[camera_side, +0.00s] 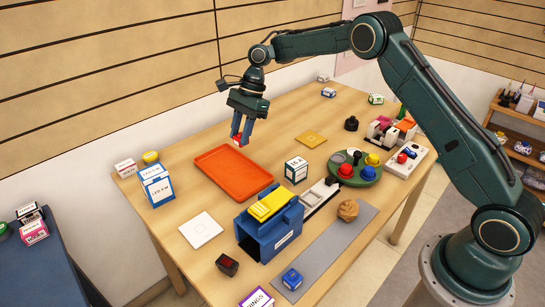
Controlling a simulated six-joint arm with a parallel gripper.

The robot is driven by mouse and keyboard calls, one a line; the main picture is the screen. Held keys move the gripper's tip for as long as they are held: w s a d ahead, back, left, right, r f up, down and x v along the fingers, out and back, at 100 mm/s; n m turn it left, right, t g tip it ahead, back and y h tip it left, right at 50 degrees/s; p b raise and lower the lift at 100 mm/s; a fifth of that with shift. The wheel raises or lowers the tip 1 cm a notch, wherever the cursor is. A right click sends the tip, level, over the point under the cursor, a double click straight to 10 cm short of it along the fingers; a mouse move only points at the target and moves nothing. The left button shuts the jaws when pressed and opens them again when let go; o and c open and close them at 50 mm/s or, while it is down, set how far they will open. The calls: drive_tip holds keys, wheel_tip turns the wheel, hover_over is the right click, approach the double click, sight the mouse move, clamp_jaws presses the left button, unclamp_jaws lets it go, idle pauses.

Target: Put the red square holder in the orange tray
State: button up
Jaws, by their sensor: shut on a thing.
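My gripper (241,133) points down with its blue fingers closed on a small red thing, which looks like the red square holder (237,141). Only a small part of the holder shows; the fingers hide the rest. The orange tray (232,173) lies flat on the wooden table and looks empty. The gripper and the holder appear at the tray's far edge in the picture. How high the holder is above the tray or table I cannot tell.
Blue-white boxes (157,187) stand left of the tray. A white-green box (296,170) and a blue bin (270,228) with a yellow top stand to its right and front. A green round tray (357,170) holds several coloured pieces. The table behind the gripper is mostly clear.

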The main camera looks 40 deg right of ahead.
wheel_tip(320, 180, down, 9)
drive_tip(key=shift+f, duration=0.1)
drive_tip(key=shift+f, duration=0.1)
drive_tip(key=shift+f, duration=2)
drive_tip(key=shift+f, duration=0.1)
drive_tip(key=o, duration=0.9)
drive_tip(key=shift+o, duration=0.2)
drive_tip(key=v, duration=1.2)
